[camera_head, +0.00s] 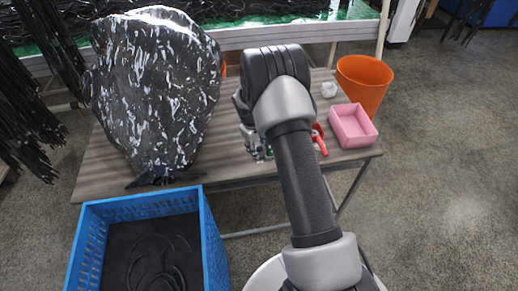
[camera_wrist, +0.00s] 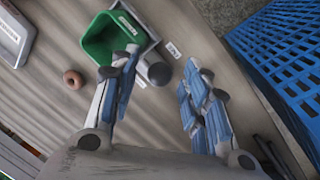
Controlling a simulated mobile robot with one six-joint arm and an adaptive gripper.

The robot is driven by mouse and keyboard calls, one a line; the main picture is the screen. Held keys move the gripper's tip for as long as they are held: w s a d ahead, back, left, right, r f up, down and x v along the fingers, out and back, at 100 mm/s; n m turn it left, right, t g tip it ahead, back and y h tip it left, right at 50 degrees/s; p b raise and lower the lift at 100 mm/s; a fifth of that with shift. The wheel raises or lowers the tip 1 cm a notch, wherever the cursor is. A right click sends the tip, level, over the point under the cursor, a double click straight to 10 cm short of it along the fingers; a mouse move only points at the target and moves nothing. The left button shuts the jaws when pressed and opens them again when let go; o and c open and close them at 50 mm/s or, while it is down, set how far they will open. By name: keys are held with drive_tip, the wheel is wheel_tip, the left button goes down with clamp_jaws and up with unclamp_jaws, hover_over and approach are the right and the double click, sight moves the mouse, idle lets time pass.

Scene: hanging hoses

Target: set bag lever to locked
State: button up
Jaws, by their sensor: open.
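A black bag (camera_head: 155,90) with a shiny, mottled surface stands upright on the left of the wooden table (camera_head: 105,165). A small red handle-like piece (camera_head: 320,140) shows just right of my arm in the head view; I cannot tell whether it is the bag lever. A dark rounded piece (camera_wrist: 158,74) and a small white label (camera_wrist: 173,50) show beyond the fingertips. In the head view my arm hides most of the gripper and the table under it.
A green bin (camera_wrist: 105,40) and a brown ring (camera_wrist: 73,77) lie left of the fingers in the wrist view. A blue crate (camera_head: 205,235) stands before the table. A pink bin (camera_head: 355,125) and orange bucket (camera_head: 364,80) are at the right.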

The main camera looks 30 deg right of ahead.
drive_tip(key=shift+f, duration=0.3)
drive_tip(key=shift+c, duration=0.5)
clamp_jaws()
